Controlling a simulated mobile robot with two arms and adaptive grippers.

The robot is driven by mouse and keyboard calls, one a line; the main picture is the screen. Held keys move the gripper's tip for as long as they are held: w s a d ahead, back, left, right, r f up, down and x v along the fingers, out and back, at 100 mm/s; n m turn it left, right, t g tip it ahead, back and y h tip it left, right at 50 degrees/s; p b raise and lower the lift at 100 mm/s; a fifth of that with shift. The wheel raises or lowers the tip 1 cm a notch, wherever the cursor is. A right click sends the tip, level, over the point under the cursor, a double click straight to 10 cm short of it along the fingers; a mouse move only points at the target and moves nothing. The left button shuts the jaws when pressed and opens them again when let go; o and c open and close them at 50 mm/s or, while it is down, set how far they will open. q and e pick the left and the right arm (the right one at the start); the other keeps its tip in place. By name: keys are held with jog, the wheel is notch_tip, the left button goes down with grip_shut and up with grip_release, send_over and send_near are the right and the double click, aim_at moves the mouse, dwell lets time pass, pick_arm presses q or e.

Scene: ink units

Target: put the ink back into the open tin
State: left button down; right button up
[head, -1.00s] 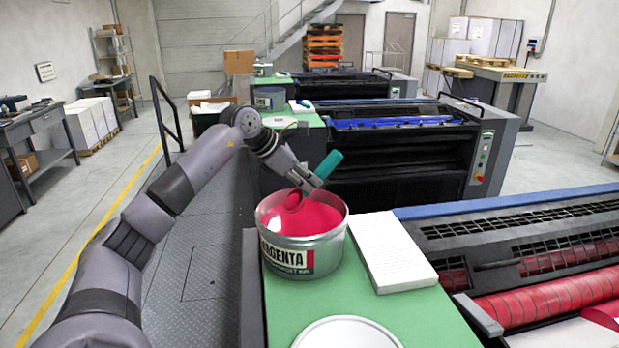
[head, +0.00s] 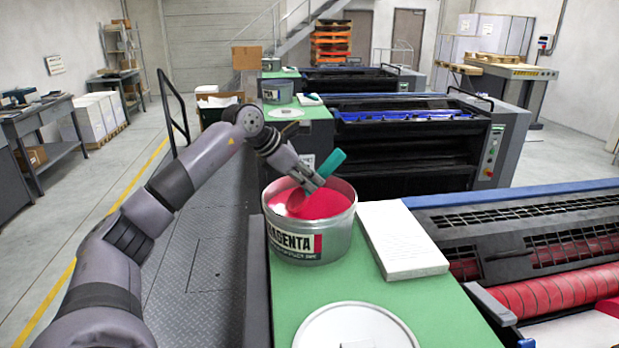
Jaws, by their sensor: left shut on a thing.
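An open metal tin (head: 340,240) labelled "MAGENTA" stands on the green-topped counter, with magenta ink (head: 325,205) inside. My left gripper (head: 312,184) is over the tin's far rim, shut on a tool with a teal handle (head: 331,163). The tool is tilted, and its lower end reaches into the tin, coloured like the ink. I cannot tell how deep it goes in the ink. My right gripper is not in view.
A round pale lid (head: 375,328) lies on the green counter (head: 296,290) in front of the tin. A white stack of paper or pad (head: 405,240) lies right of the tin. The press with red rollers (head: 550,290) is at the right.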

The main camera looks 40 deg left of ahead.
pick_arm(q)
notch_tip(320, 180, up, 12)
jog(key=p, duration=1)
jog(key=shift+f+p, duration=0.2)
jog(key=shift+p, duration=0.2)
